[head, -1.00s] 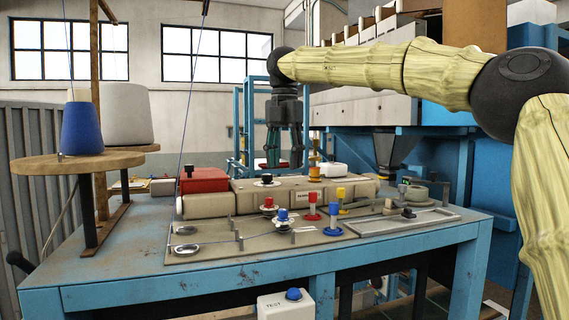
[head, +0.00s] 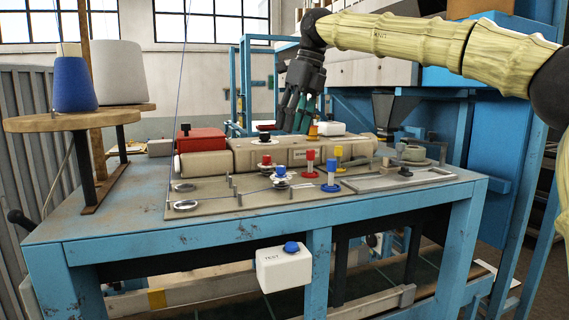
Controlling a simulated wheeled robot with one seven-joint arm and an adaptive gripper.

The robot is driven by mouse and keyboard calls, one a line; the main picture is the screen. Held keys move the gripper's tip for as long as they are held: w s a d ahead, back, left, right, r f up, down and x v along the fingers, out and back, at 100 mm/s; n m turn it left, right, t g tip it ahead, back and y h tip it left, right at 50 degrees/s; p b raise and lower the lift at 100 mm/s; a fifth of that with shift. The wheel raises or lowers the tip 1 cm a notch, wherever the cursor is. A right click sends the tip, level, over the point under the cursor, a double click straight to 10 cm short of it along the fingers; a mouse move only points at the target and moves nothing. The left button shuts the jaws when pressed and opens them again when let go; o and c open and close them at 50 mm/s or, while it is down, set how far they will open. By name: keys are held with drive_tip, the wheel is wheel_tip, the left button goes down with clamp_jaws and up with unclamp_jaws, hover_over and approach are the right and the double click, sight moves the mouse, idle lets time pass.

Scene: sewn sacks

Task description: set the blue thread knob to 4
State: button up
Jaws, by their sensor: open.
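A small knob with a blue cap (head: 281,172) stands on a pale round dial on the sewing machine's base plate. The blue thread runs across the plate toward it. Its dial marks are too small to read. A like knob with a red cap (head: 266,160) is just behind it. A blue post (head: 331,176) with a broad foot stands to its right. My gripper (head: 297,118) is open and empty. It tilts downward above and behind the machine's beige body, apart from the blue-capped knob.
A red post (head: 310,160) and a yellow post (head: 338,157) stand close beside the knobs. A red box (head: 200,140) is behind left. A blue thread cone (head: 74,86) sits on a wooden stand. A white test box (head: 284,268) hangs at the table's front. The table's left front is clear.

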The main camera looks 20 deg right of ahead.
sight(281, 171)
drive_tip(key=f+n+p, duration=0.1)
drive_tip(key=f+n, duration=0.1)
drive_tip(key=f, duration=0.1)
drive_tip(key=a+f+n+y+p, duration=0.1)
drive_tip(key=f+n, duration=0.2)
drive_tip(key=a+f+n+p, duration=0.1)
drive_tip(key=f+n, duration=0.1)
drive_tip(key=f, duration=0.2)
drive_tip(key=shift+w+a+f+t+y, duration=0.1)
drive_tip(key=shift+w+t+y, duration=0.2)
drive_tip(key=shift+t, duration=0.1)
idle(0.3)
clamp_jaws()
